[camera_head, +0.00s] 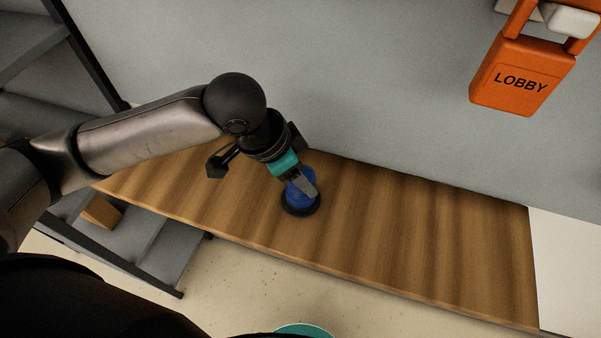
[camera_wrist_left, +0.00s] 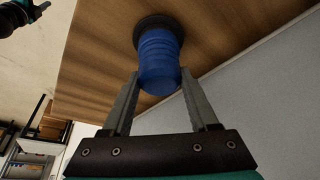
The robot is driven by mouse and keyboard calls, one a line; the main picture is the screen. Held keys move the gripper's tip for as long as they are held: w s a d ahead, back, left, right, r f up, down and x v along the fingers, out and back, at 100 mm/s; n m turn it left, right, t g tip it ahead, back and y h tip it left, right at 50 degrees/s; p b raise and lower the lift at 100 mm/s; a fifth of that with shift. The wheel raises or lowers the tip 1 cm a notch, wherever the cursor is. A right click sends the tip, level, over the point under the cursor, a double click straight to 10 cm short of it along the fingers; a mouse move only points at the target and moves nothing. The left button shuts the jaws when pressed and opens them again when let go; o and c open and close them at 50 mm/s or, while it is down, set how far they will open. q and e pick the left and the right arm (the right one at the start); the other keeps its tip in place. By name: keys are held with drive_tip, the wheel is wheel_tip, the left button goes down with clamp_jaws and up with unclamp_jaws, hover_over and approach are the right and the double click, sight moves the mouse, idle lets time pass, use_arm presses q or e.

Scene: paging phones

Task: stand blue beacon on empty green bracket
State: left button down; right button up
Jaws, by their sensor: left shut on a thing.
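The blue beacon (camera_head: 300,193) is a ribbed blue cylinder on a wide black base. It stands on the wooden shelf top, and the left wrist view also shows it (camera_wrist_left: 158,62) with its base at the board. My left gripper (camera_head: 303,184) is shut on the beacon, with its two grey fingers on either side of the blue body in the left wrist view (camera_wrist_left: 158,88). A dark part with a bit of teal at that view's top left corner looks like my right arm; its fingers cannot be made out. No green bracket can be made out.
The wooden top (camera_head: 420,235) is clear to the right of the beacon. An orange LOBBY sign (camera_head: 520,75) hangs on the grey wall at the upper right. Grey shelving (camera_head: 35,60) stands at the left, with a wooden block (camera_head: 101,212) low on it.

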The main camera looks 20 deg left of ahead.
use_arm(q)
drive_tip(key=shift+f, duration=0.1)
drive_tip(key=shift+c, duration=0.8)
unclamp_jaws()
